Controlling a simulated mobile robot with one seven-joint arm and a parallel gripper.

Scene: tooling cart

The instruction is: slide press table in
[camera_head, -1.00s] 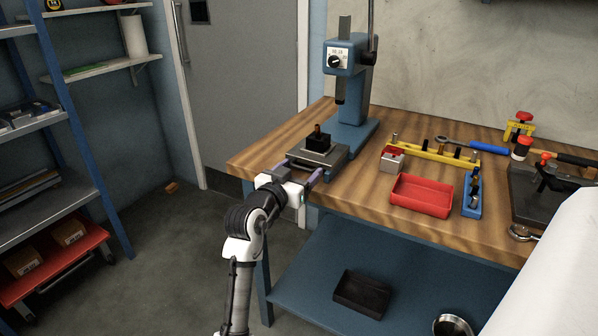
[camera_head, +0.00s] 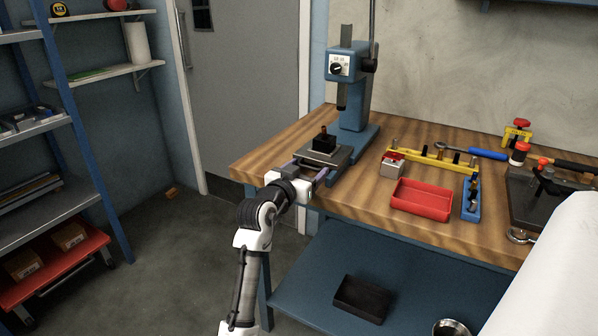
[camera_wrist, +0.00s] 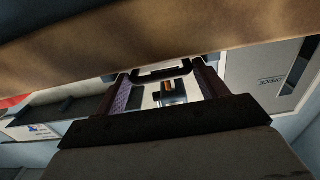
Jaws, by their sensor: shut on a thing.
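The blue press (camera_head: 353,90) stands upright on the wooden bench. Its sliding table, a grey plate (camera_head: 342,156), sits low in front of the column and carries a black block (camera_head: 323,145) with a reddish-brown pin on top. The block is in front of the ram, not under it. My gripper (camera_head: 305,175) is at the table's front, over the bench edge. In the wrist view, a black bar-shaped handle (camera_wrist: 160,73) lies between the two fingers, and my gripper is shut on it. The finger contact is partly hidden.
A red tray (camera_head: 422,198), a small vise-like block (camera_head: 393,168), a yellow rack (camera_head: 436,161) and a blue rack (camera_head: 471,196) are to the right on the bench. A lower shelf (camera_head: 320,265) holds a black bin (camera_head: 361,297). Open floor is left of the bench.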

